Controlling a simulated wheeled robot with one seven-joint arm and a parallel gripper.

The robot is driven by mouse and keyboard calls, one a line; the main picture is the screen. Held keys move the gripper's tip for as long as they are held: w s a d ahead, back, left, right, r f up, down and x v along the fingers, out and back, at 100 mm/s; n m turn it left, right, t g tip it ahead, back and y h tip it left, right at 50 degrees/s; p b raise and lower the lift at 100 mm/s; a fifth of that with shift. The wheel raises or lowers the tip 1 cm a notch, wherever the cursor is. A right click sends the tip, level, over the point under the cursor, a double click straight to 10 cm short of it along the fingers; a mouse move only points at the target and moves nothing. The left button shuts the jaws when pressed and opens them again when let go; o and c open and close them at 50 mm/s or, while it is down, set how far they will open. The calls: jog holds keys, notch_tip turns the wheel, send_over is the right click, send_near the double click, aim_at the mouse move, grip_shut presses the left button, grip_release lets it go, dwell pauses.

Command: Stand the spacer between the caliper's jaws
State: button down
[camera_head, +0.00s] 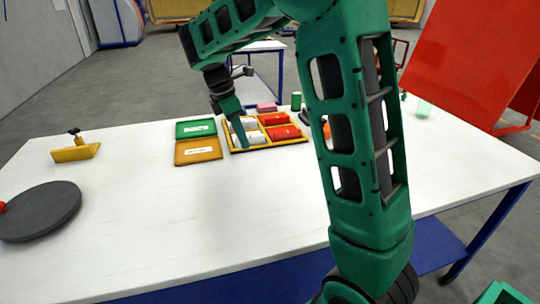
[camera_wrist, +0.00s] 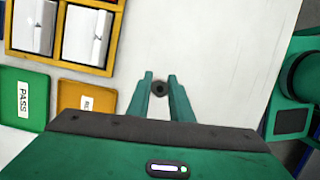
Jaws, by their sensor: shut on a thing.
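My gripper (camera_wrist: 160,82) is shut on a small dark round piece with a hole, apparently the spacer (camera_wrist: 159,88), seen end-on between the fingertips in the wrist view. In the head view my gripper (camera_head: 243,146) points down over the front left part of the parts tray, and the spacer cannot be made out. A yellow fixture with a dark knob (camera_head: 76,150) stands at the table's left; it may be the caliper, but its jaws cannot be made out. It is well left of my gripper and out of the wrist view.
The yellow tray (camera_head: 268,145) holds white and red parts in compartments. Green (camera_head: 196,128) and yellow (camera_head: 198,150) labelled panels lie left of it. A dark round disc (camera_head: 40,211) sits at the front left. The table (camera_head: 150,205) is clear between disc and tray.

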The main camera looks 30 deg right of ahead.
jog(key=s+d+r+n, duration=0.1)
jog(key=s+n, duration=0.1)
jog(key=n, duration=0.1)
jog(key=t, duration=0.1)
send_over(281, 161)
jog(key=a, duration=0.1)
notch_tip(281, 161, down, 7)
jog(key=shift+r, duration=0.2)
jog(key=shift+f, duration=2)
jog(key=c, duration=1.6)
grip_release()
jog(key=shift+w, duration=0.1)
